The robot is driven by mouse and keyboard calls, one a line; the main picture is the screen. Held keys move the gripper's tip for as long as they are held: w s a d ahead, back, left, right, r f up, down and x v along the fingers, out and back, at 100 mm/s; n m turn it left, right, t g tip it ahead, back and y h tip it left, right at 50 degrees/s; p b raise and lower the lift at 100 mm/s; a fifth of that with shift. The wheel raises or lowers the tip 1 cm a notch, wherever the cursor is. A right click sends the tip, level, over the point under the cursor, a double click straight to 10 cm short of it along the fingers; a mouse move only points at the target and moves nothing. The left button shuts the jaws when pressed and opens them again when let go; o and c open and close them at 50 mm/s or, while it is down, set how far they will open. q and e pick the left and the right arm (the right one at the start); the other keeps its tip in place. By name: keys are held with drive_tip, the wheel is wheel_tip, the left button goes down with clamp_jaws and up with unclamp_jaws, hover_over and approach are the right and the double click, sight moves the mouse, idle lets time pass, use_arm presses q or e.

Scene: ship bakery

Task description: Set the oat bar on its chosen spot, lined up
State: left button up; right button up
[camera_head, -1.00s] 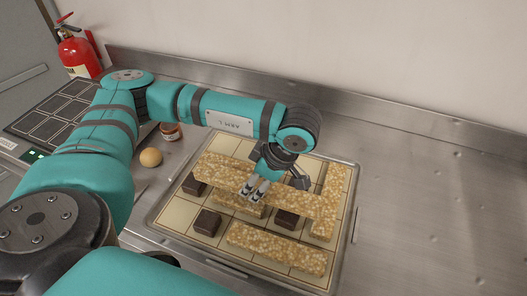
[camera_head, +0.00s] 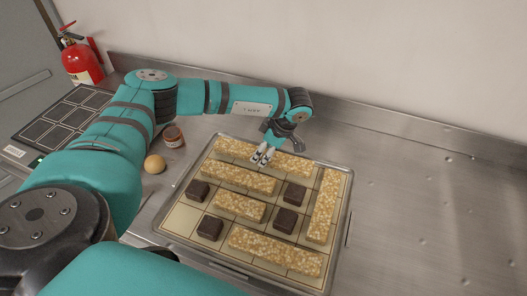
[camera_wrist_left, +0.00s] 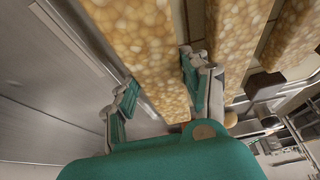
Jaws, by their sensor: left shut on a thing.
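My left gripper (camera_head: 262,156) is shut on a long, pale, grainy oat bar (camera_head: 292,163) near its middle. The bar is at the back row of the gridded tray (camera_head: 171,222), roughly parallel to the tray's back edge. I cannot tell whether it rests on the tray or hangs just above it. In the left wrist view the bar (camera_wrist_left: 143,45) runs between the two fingers (camera_wrist_left: 158,95). My right gripper is not in view.
On the tray lie a second bar (camera_head: 238,178), a short bar (camera_head: 240,207), a front bar (camera_head: 275,251), a right-side bar (camera_head: 323,206) and several dark squares (camera_head: 285,220). The counter right is clear.

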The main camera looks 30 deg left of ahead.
use_arm(q)
drive_tip(key=shift+f, duration=0.6)
drive_tip(key=o, duration=1.4)
drive_tip(key=b+v, duration=0.3)
drive_tip(key=v, duration=0.8)
drive_tip(key=shift+d, duration=0.1)
drive_tip(key=shift+d+r, duration=0.15)
drive_tip(key=shift+r, duration=0.3)
